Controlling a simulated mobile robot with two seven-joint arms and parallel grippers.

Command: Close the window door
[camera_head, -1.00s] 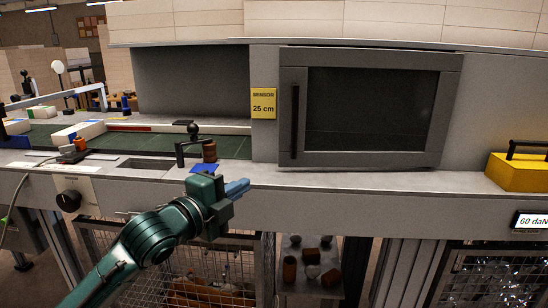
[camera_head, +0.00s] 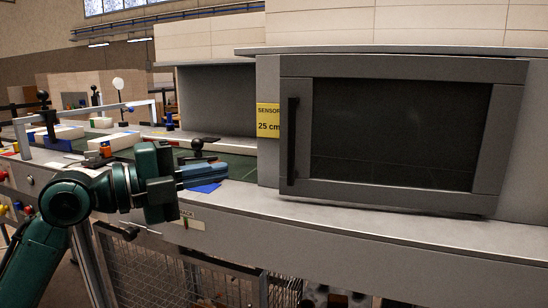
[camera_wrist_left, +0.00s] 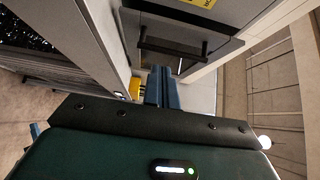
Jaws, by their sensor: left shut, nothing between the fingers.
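The window door (camera_head: 400,135) is a grey frame around dark glass, with a black vertical handle (camera_head: 292,140) on its left side. It looks shut or nearly shut in the head view; I cannot tell whether it sits flush. My left gripper (camera_head: 222,172) is shut and empty, its blue fingers pointing right, left of the handle and apart from it. In the left wrist view the shut fingers (camera_wrist_left: 162,86) point toward the door (camera_wrist_left: 165,30) and its black handle (camera_wrist_left: 172,47). My right gripper is in neither view.
A yellow "SENSOR 25 cm" sign (camera_head: 268,120) is left of the door. A grey ledge (camera_head: 380,222) runs below it, bare there. An open recess (camera_head: 215,100) and a green belt (camera_head: 240,168) lie to the left. A yellow thing (camera_wrist_left: 134,88) shows beyond the fingers in the wrist view.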

